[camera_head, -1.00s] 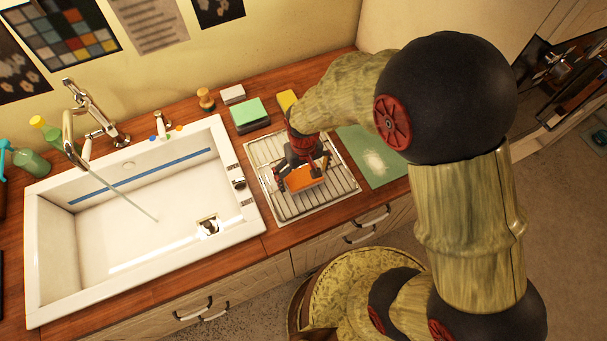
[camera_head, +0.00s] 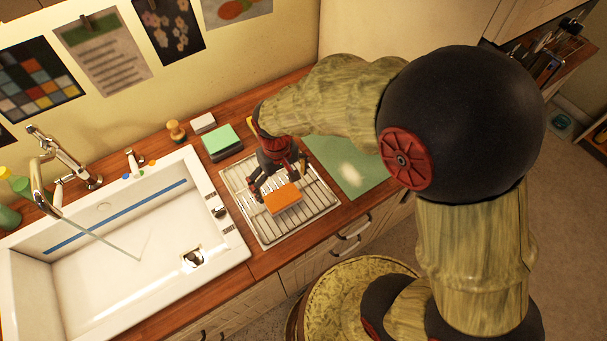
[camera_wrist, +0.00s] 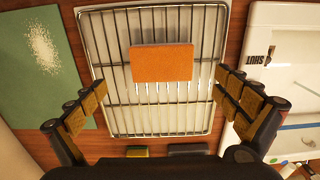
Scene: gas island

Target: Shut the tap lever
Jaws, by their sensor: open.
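The chrome tap (camera_head: 62,158) stands behind the white sink (camera_head: 215,190) at the left of the head view. A thin stream of water runs from its spout into the basin. A small upright lever (camera_head: 135,162) stands on the counter just right of the tap. My gripper (camera_head: 272,188) is over the wire drying rack (camera_head: 320,205), well right of the tap and lever. In the wrist view my gripper (camera_wrist: 164,88) is wide open, its fingers on either side of an orange block (camera_wrist: 163,62) and apart from it. The block lies on the rack.
A "SHUT" label (camera_wrist: 256,60) sits beside a metal fitting on the sink's edge in the wrist view. A green sponge (camera_head: 222,138) and a wooden brush (camera_head: 176,131) are behind the rack. A green mat (camera_head: 348,165) lies right of it.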

